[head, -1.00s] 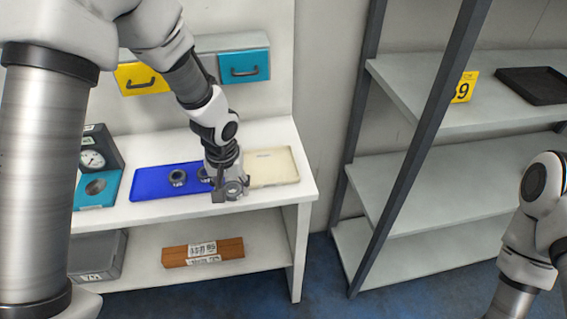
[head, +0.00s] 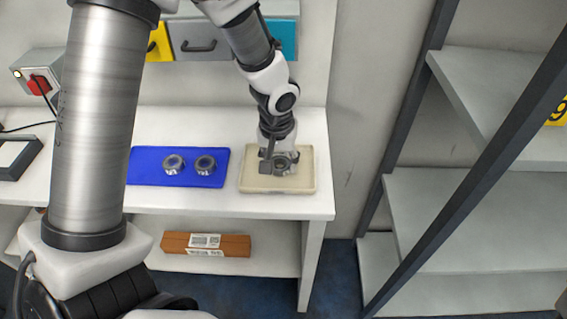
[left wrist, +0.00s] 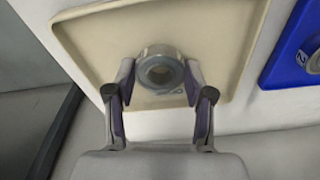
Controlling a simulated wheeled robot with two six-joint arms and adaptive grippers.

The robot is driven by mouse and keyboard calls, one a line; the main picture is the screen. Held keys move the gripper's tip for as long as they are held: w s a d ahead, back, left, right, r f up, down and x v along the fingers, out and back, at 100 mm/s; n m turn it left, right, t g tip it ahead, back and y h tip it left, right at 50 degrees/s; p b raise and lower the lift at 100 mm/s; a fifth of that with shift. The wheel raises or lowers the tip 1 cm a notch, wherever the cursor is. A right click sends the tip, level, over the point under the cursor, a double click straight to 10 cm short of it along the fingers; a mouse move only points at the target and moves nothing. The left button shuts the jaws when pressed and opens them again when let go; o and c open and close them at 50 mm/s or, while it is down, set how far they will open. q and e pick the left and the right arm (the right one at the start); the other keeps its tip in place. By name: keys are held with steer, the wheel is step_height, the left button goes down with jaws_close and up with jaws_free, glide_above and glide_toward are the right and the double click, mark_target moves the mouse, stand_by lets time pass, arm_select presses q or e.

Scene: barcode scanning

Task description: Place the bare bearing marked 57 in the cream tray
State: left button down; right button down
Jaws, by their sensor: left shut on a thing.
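My left gripper (head: 281,160) is over the cream tray (head: 306,186) and shut on a grey ring-shaped bearing (head: 283,166). In the left wrist view the bearing (left wrist: 160,70) sits between the two fingertips, over the floor of the cream tray (left wrist: 105,40). Its marking is not legible, and I cannot tell whether it touches the tray floor. Two similar bearings, one on the left (head: 173,164) and one on the right (head: 205,165), lie on the blue tray (head: 145,178). My right gripper is out of view.
The white bench (head: 325,205) carries both trays; its right end is bare. Drawers (head: 196,42) hang behind my left arm. A brown box with labels (head: 180,243) lies on the lower shelf. A grey shelving rack (head: 470,150) stands to the right, beyond a gap.

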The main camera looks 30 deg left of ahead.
mark_target(276, 170)
arm_select(q)
steer(key=shift+s+r, duration=0.1)
steer(key=shift+s+a+f+b, duration=0.15)
steer(key=shift+s+f+b, duration=0.05)
steer(key=shift+b, duration=0.1)
steer(key=c, duration=0.5)
jaws_free()
steer(key=shift+w, duration=0.1)
steer(key=shift+o, duration=0.4)
steer(key=shift+w, duration=0.1)
steer(key=shift+r, duration=0.1)
steer(key=shift+r+p, duration=0.4)
steer(key=shift+p, duration=0.15)
step_height(276, 170, up, 11)
steer(key=s, duration=0.1)
steer(key=shift+s+d+r+p, duration=0.2)
steer(key=shift+s+d+p, duration=0.1)
steer(key=shift+p, duration=0.1)
